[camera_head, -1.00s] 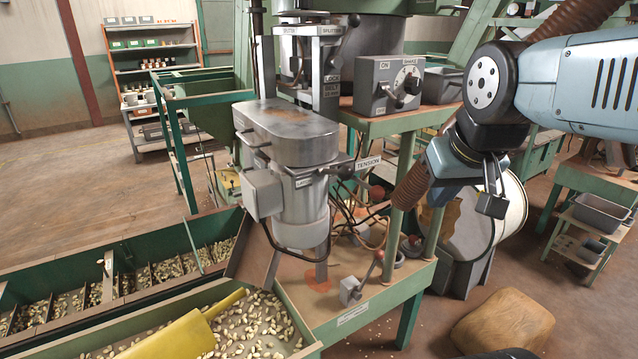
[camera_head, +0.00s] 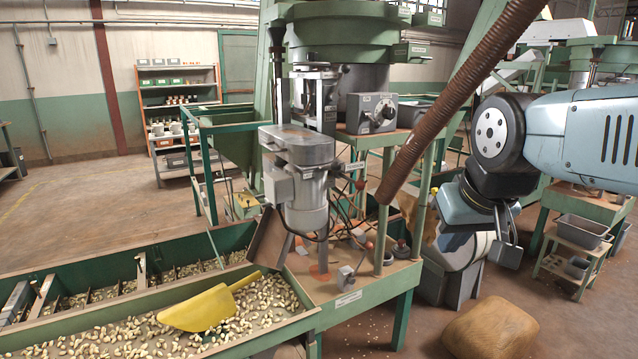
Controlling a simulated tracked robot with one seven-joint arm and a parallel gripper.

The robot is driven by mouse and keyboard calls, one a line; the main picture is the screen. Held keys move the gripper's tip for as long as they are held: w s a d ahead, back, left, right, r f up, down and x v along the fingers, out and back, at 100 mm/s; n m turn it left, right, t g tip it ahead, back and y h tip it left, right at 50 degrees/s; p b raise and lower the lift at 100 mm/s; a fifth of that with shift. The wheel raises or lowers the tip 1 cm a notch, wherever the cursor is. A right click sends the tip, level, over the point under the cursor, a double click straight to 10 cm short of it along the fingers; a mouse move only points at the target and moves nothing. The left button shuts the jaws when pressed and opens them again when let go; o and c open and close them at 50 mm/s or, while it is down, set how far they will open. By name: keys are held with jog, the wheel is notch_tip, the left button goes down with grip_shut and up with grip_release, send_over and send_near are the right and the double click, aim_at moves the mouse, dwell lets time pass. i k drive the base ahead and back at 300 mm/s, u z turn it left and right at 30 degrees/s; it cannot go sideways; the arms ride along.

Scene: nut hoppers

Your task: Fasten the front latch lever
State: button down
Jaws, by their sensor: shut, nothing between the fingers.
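The grey motor-like machine (camera_head: 303,185) with a flat oval cover (camera_head: 296,145) stands at the centre on the green-framed bench. Small dark-ended levers show on the cover's left side, and a lever with a dark knob shows on its right, by a tension label. A small latch label could be read on its front earlier; now it is too small. I cannot tell for certain which lever is the front latch lever, or whether it is fastened. My gripper (camera_head: 508,255) is shut and empty, hanging well to the right of the machine, apart from it.
A brown ribbed hose (camera_head: 440,115) crosses between the machine and my arm. A switch box (camera_head: 371,113) sits above the bench. A yellow scoop (camera_head: 207,305) lies in the nut trough at left. A brown sack (camera_head: 490,330) is on the floor at lower right.

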aim_at(336, 166)
jog(key=u, duration=0.35)
jog(key=i, duration=0.95)
jog(key=k, duration=1)
jog(key=u, duration=0.3)
jog(key=i, duration=0.7)
